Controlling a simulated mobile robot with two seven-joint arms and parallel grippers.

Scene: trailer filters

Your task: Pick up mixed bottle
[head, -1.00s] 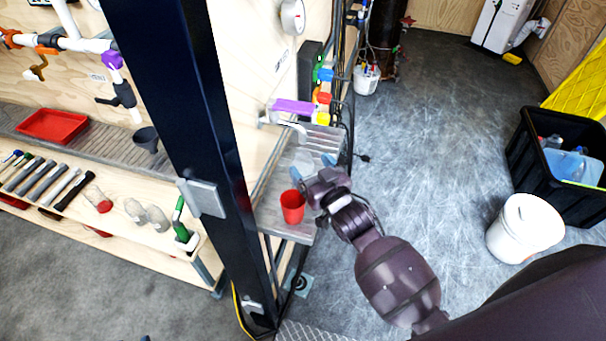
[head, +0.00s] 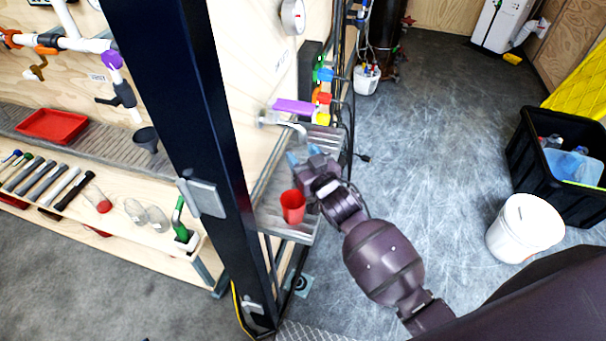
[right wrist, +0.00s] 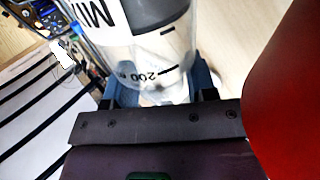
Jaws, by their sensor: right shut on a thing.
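The clear bottle (right wrist: 150,50) fills the top of the right wrist view. It has a black-and-white label with the letters "MI" and a "200" mark. My right gripper (right wrist: 158,88) is shut on it, with a blue finger on each side. In the head view my right gripper (head: 303,156) is over the grey ribbed shelf (head: 272,215), behind the red cup. The bottle is hard to make out there, being clear and partly hidden by the gripper. My left gripper is not in view.
A red cup (head: 293,207) stands on the shelf close to my right gripper; its side also shows large in the right wrist view (right wrist: 292,90). A faucet (head: 285,124) with a purple handle is above the shelf. A dark post (head: 190,130) stands left.

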